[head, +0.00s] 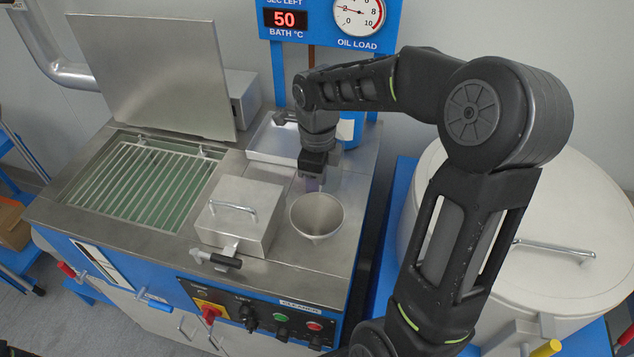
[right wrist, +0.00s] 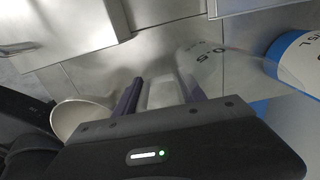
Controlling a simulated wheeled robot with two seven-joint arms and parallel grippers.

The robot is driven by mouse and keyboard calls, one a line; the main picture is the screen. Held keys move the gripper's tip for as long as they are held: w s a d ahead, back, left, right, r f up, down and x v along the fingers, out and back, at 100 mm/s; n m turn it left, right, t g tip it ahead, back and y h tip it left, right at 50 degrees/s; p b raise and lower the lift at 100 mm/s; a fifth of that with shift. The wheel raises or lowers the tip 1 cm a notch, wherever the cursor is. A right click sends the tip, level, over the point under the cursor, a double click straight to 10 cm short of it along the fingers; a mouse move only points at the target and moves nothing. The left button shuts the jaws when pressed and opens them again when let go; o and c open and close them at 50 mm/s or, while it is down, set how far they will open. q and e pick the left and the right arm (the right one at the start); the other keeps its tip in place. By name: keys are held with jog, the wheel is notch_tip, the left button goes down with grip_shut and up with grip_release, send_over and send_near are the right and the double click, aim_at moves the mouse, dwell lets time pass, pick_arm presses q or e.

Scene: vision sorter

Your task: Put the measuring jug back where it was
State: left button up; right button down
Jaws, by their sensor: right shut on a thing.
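The measuring jug (right wrist: 212,58) is clear, with a dark marking on its wall, and shows in the right wrist view just beyond my fingers. My right gripper (right wrist: 160,86) is shut on a pale part between its two fingers, which looks like the jug's handle. In the head view my right gripper (head: 312,185) points down over the steel top behind the funnel-like cup. The jug is hard to make out there, mostly hidden by my arm. I cannot tell whether its base touches the surface. My left gripper is not in view.
A grey cone-shaped cup (head: 317,214) stands just in front of my right gripper. A steel box with a handle (head: 240,213) is left of it. A blue container (right wrist: 296,60) stands close beyond the jug. A large white lidded drum (head: 590,210) is at the right.

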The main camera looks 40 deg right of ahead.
jog(key=shift+f, duration=0.2)
jog(key=c, duration=0.9)
grip_release()
jog(key=shift+r, duration=0.1)
jog(key=shift+c, duration=0.2)
notch_tip(320, 180, up, 12)
jog(key=shift+r+b, duration=0.15)
jog(key=shift+b, duration=0.35)
